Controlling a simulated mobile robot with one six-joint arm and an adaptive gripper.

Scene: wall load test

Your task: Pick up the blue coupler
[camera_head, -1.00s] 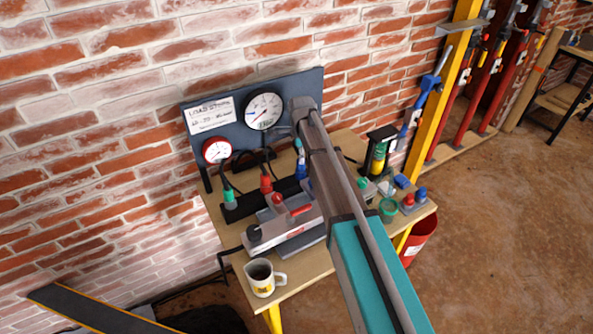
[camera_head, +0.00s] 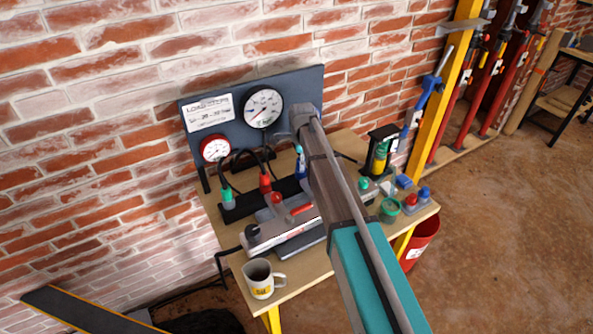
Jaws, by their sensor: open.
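The blue coupler (camera_head: 301,163) stands upright at the right end of the dark rack (camera_head: 245,208) at the back of the bench, close against the left side of my arm in the picture. A red coupler (camera_head: 265,184) and a green coupler (camera_head: 228,197) stand to its left in the same rack, with black hoses above them. My arm reaches up across the bench, its grey joint at the top in front of the gauge board. My gripper cannot be made out; the arm hides whatever lies beyond that joint.
A grey block with red knobs (camera_head: 283,231) and a mug (camera_head: 262,281) sit on the bench front. The gauge board (camera_head: 232,150) stands behind the rack. A yellow-and-green cylinder in a black stand (camera_head: 379,155), a green cup (camera_head: 390,208) and a small knobbed block (camera_head: 416,201) crowd the right.

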